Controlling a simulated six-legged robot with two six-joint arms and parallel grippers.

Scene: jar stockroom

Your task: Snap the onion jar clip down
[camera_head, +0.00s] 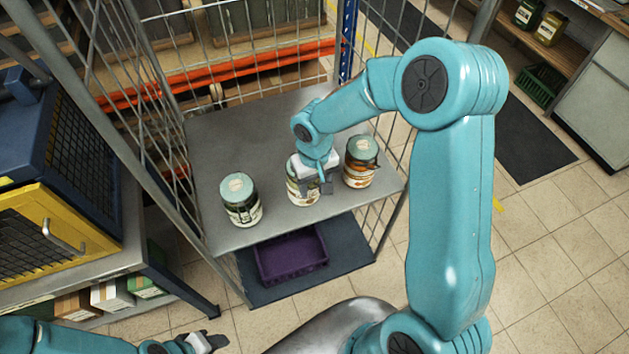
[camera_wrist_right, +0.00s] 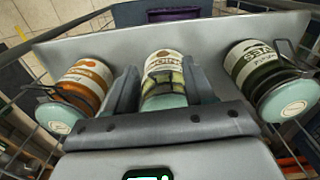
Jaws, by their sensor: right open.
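The middle jar (camera_head: 295,187), with a pale label and pale contents, stands upright on the grey shelf of the wire cage; it looks like the onion jar. In the right wrist view the same jar (camera_wrist_right: 163,66) sits between my right gripper's (camera_wrist_right: 160,80) two fingers, with a pale green lid. My right gripper (camera_head: 318,186) is open at this jar; I cannot tell whether a finger touches it. The jar's clip is hidden by the gripper. My left gripper (camera_head: 212,341) is low at the bottom left, away from the jars; its jaw opening is unclear.
A dark green jar (camera_head: 241,200) stands left of the middle jar and an orange jar (camera_head: 361,163) close on its right. Cage wires and posts surround the shelf (camera_head: 225,150). A purple crate (camera_head: 290,258) sits below. The shelf behind the jars is bare.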

